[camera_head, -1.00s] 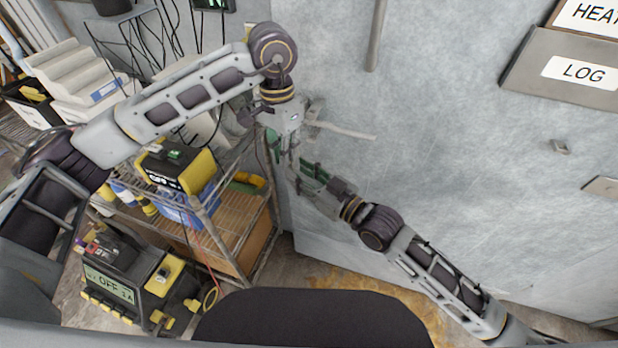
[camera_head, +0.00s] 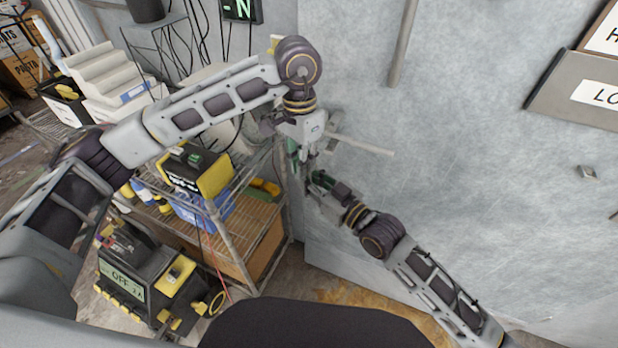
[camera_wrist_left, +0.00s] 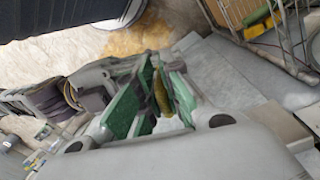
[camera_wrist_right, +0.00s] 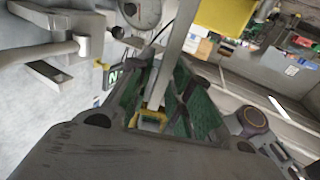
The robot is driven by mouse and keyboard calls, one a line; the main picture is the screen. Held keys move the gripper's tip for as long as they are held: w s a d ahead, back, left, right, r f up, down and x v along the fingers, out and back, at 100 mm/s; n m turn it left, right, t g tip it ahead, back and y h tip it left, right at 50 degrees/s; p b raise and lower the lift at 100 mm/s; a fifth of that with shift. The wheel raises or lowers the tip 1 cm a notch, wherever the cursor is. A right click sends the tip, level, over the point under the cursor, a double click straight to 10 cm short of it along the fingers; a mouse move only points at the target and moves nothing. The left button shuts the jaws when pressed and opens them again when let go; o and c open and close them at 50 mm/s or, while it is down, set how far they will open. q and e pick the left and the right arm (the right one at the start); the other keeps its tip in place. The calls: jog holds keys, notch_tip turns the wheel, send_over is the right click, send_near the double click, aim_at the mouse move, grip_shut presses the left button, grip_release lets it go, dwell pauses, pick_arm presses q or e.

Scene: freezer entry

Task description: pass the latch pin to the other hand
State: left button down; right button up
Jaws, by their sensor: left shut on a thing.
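My left gripper (camera_head: 300,157) points down in front of the grey wall, at the rack's edge. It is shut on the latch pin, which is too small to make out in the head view. In the left wrist view a narrow olive-yellow strip (camera_wrist_left: 162,93) shows between its green pads, perhaps part of the pin. My right gripper (camera_head: 315,180) comes in from the lower right, just below and right of the left one. In the right wrist view its green pads (camera_wrist_right: 165,100) stand apart, with a small yellow piece (camera_wrist_right: 150,119) seen between them. I cannot tell whether the right gripper touches the pin.
A wire rack (camera_head: 240,255) with a yellow and black device (camera_head: 195,170) stands left of the grippers. The grey wall (camera_head: 480,170) is close behind and to the right, with a pale handle bar (camera_head: 362,146). A meter (camera_head: 140,275) stands at the lower left.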

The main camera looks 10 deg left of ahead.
pick_arm(q)
jog(key=c, duration=1.5)
grip_release()
jog(key=shift+r, duration=0.1)
jog(key=shift+w+a+r, duration=0.1)
jog(key=shift+r, duration=1.85)
jog(key=shift+w+a+r, duration=0.1)
jog(key=shift+w+r, duration=0.05)
jog(key=shift+r, duration=1.85)
jog(key=shift+w+a+r, duration=0.1)
jog(key=shift+r, duration=1.85)
jog(key=shift+d, duration=0.1)
